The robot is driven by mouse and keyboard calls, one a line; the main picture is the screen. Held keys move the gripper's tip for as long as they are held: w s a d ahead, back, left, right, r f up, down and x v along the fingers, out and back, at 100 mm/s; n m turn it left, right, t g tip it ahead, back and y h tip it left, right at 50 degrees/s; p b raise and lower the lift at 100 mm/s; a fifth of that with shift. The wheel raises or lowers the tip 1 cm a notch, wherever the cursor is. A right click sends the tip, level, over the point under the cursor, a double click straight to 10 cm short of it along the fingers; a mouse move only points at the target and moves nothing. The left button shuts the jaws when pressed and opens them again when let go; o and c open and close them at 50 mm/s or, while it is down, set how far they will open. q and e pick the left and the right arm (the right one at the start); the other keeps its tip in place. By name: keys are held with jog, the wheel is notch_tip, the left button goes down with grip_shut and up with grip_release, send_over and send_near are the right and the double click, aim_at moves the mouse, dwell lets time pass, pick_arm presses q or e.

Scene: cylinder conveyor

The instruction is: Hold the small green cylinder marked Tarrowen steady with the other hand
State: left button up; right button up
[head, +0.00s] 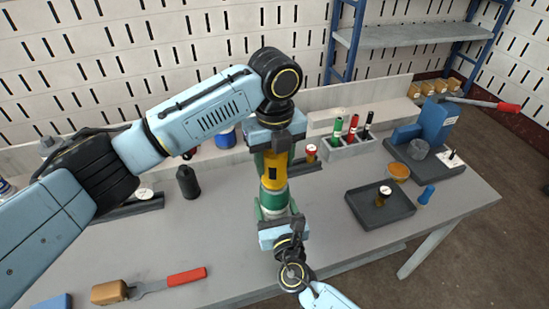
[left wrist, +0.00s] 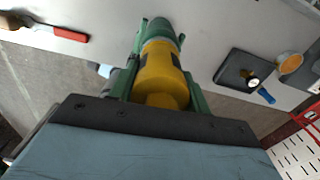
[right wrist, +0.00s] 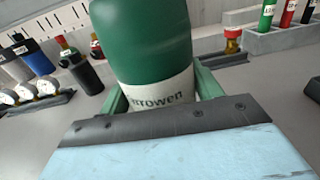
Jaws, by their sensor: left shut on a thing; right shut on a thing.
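The green cylinder (right wrist: 145,45) marked Tarrowen stands upright over the table, with a white label band (right wrist: 160,102) low on it. My right gripper (right wrist: 160,92) is shut on it near the label; it also shows in the head view (head: 272,214), below the green body. A yellow piece (head: 271,172) with a black panel sits in line on top of the cylinder. My left gripper (left wrist: 160,85) comes from above and is shut on this yellow piece (left wrist: 162,65).
A grey rack (head: 350,146) holds green, red and black bottles. A blue lever press (head: 436,122) stands back right. A red-handled tool (head: 187,277) lies front left.

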dwell(0.3)
pick_arm(q)
jog(key=m, duration=0.6)
jog(key=m, duration=0.6)
dwell(0.3)
jog(key=o, duration=1.1)
